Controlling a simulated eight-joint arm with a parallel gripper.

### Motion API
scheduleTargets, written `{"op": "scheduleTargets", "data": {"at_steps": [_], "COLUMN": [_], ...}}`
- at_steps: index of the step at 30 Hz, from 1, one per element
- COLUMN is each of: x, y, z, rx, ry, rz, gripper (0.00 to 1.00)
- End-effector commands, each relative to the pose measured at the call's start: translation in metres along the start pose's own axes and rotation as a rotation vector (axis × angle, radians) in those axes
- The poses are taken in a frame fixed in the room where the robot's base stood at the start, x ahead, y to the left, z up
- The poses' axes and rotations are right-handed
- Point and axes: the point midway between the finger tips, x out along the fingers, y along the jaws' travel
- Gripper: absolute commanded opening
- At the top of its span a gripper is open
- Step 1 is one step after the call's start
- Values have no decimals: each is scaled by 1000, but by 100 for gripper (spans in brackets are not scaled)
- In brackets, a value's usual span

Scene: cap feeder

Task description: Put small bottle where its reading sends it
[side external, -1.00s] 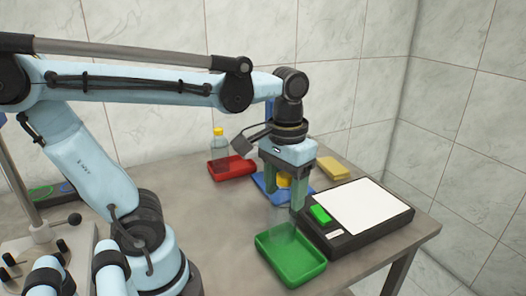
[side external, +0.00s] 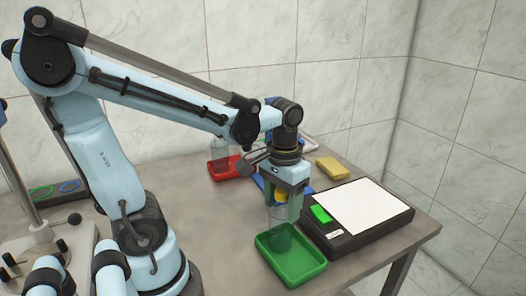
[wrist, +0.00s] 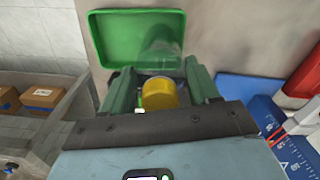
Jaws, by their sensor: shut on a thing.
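My gripper (side external: 284,203) is shut on the small bottle (side external: 281,236), a clear bottle with a yellow cap (wrist: 159,94). The fingers sit on either side of the cap. The bottle hangs upright, and its lower part overlaps the back of the green tray (side external: 297,277) in the side view. I cannot tell whether its base touches the tray floor. The tray also shows in the wrist view (wrist: 112,45). A black scale (side external: 377,236) with a white plate (side external: 362,207) and a lit green display (side external: 320,214) stands right of the bottle; no reading is legible.
A red tray (side external: 222,173) holding another clear bottle (side external: 219,149) is at the back. A yellow block (side external: 331,167) lies behind the scale. Bare table lies left of the green tray.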

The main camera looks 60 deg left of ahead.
Motion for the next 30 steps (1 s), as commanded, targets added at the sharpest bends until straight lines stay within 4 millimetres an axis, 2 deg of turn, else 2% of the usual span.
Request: {"op": "scheduleTargets", "data": {"at_steps": [5, 6, 10, 22, 30], "x": [3, 3, 3, -1, -32], "y": [0, 0, 0, 0, 0], "z": [0, 0, 0, 0, 0], "rx": [0, 0, 0, 0, 0], "ry": [0, 0, 0, 0, 0], "rz": [0, 0, 0, 0, 0], "gripper": [0, 65, 85, 86, 86]}}
